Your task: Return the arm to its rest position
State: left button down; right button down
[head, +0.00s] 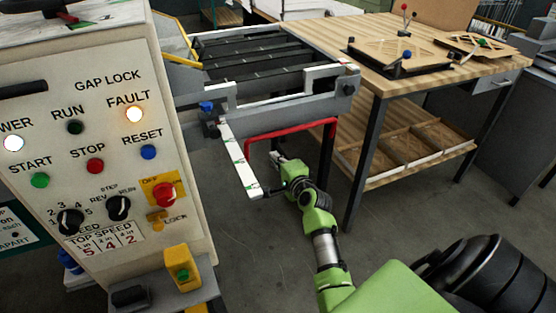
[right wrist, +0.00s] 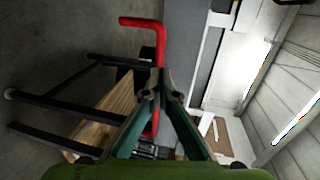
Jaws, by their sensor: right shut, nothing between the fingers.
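My right arm, green with dark joints, reaches up from the bottom of the head view. Its gripper (head: 279,163) is near the white bar with green marks (head: 238,160) and below the red bent bar (head: 290,128). In the right wrist view the two fingers of this gripper (right wrist: 172,88) meet at their tips with nothing between them. The red bar (right wrist: 158,45) shows just beyond the tips there; I cannot tell whether they touch. My left gripper is not in view.
A control panel (head: 85,150) with a lit fault lamp stands at the left. Behind the arm is a dark roller conveyor (head: 265,55). A wooden workbench (head: 340,38) with a lower shelf and flat brown pieces stands at the right. Grey floor (head: 250,240) is clear beside the arm.

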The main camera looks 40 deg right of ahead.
jog(key=shift+v, duration=0.75)
jog(key=shift+f, duration=0.15)
jog(key=s+a+f+n+g+y, duration=0.1)
jog(key=s+a+f+n+g, duration=0.2)
jog(key=f, duration=0.6)
jog(key=s+a+f+n+y, duration=0.15)
jog(key=a+f, duration=0.25)
jog(key=f, duration=0.4)
jog(key=s+a+f+n+g, duration=0.2)
jog(key=s+a+f+n, duration=0.2)
jog(key=s+f, duration=0.45)
jog(key=s+a+f+n+g, duration=0.35)
jog(key=s+f, duration=0.25)
jog(key=f, duration=0.5)
jog(key=s+a+f+n+g, duration=0.1)
jog(key=s+f, duration=0.4)
jog(key=s, duration=0.7)
jog(key=s+a+f+n+g, duration=0.2)
jog(key=s+f+n, duration=0.3)
jog(key=s, duration=0.7)
jog(key=s+a+f+n+g+y, duration=0.1)
jog(key=s+f+n, duration=0.4)
jog(key=s, duration=0.7)
jog(key=shift+a+f+g, duration=0.25)
jog(key=shift+a+g, duration=0.35)
jog(key=shift+g, duration=0.25)
